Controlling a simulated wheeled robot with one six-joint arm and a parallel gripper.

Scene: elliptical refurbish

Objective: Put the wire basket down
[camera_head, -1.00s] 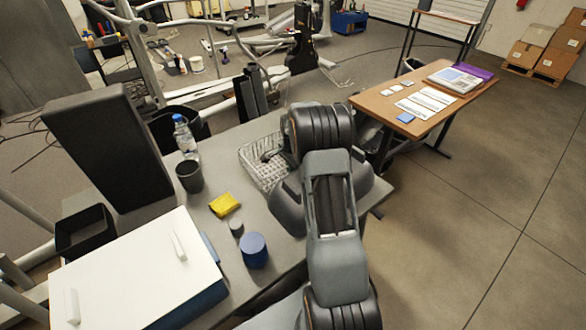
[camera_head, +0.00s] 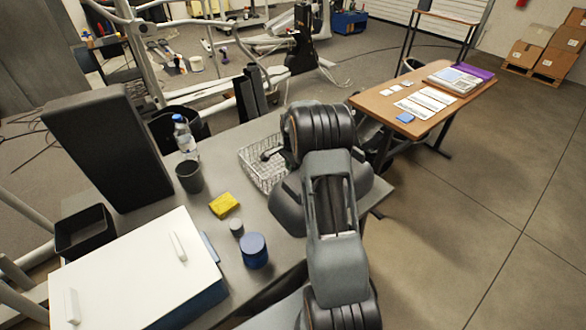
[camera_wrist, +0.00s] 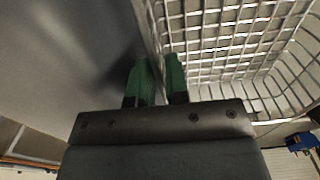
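The wire basket (camera_head: 258,172) is a light metal mesh basket at the back right of the grey table, partly hidden behind my arm in the head view. In the wrist view its mesh (camera_wrist: 225,40) fills the upper right. My gripper (camera_wrist: 161,75) has two green fingers, one on each side of the basket's side wall, close together with the wall between them. The basket looks level and at or very near the table top; I cannot tell whether it touches. The fingertips are hidden in the head view.
On the grey table (camera_head: 215,170) stand a bottle (camera_head: 185,138), a dark cup (camera_head: 189,176), a yellow packet (camera_head: 224,205), a small grey cylinder (camera_head: 236,227), a blue cylinder (camera_head: 254,250) and a white-topped box (camera_head: 140,270). A wooden table (camera_head: 450,110) stands to the right.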

